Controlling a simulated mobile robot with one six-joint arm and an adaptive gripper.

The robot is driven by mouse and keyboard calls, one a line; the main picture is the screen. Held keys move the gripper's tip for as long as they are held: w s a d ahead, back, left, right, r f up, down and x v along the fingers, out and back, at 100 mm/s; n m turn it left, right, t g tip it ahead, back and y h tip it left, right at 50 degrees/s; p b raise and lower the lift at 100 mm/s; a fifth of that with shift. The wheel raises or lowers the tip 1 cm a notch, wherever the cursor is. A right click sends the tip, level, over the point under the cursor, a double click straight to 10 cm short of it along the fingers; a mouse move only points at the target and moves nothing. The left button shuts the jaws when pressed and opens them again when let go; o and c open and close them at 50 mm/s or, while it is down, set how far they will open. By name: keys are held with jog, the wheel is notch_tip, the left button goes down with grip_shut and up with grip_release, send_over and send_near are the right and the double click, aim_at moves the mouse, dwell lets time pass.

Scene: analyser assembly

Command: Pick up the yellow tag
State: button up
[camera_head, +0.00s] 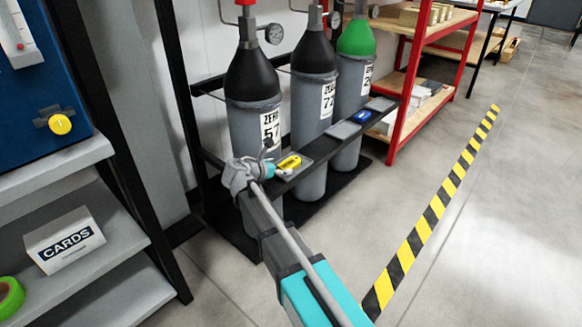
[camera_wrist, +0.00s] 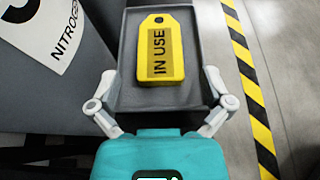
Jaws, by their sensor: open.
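The yellow tag (camera_wrist: 163,47) reads "IN USE" and lies in a shallow grey tray (camera_wrist: 202,50) in the wrist view. In the head view the yellow tag (camera_head: 289,162) lies on the rack's front rail, in front of the left cylinder. My gripper (camera_wrist: 164,88) is open, with one finger on each side of the tray's near part. The tag lies just beyond and between the fingertips, and nothing is held. In the head view my gripper (camera_head: 262,172) is just left of the tag, and its fingers are hard to make out.
Three gas cylinders (camera_head: 325,110) stand behind the rail. A blue tag (camera_head: 361,116) lies farther along it, near grey trays (camera_head: 343,130). A red-framed shelf (camera_head: 405,100) stands beyond. The floor right of the rack is clear.

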aim_at(286, 166)
jog(key=shift+b+x, duration=0.4)
jog(key=shift+x, duration=1)
jog(key=c, duration=1.1)
jog(key=shift+r, duration=0.15)
jog(key=shift+r+p, duration=1.25)
jog(key=shift+p, duration=0.1)
jog(key=s+r+p, duration=0.3)
jog(key=s, duration=0.1)
jog(key=s+r+p, duration=0.4)
jog(key=s, duration=0.1)
jog(key=s+d+r+p, duration=0.1)
jog(key=s+r+p, duration=0.2)
jog(key=s, duration=0.2)
jog(key=shift+r, duration=0.15)
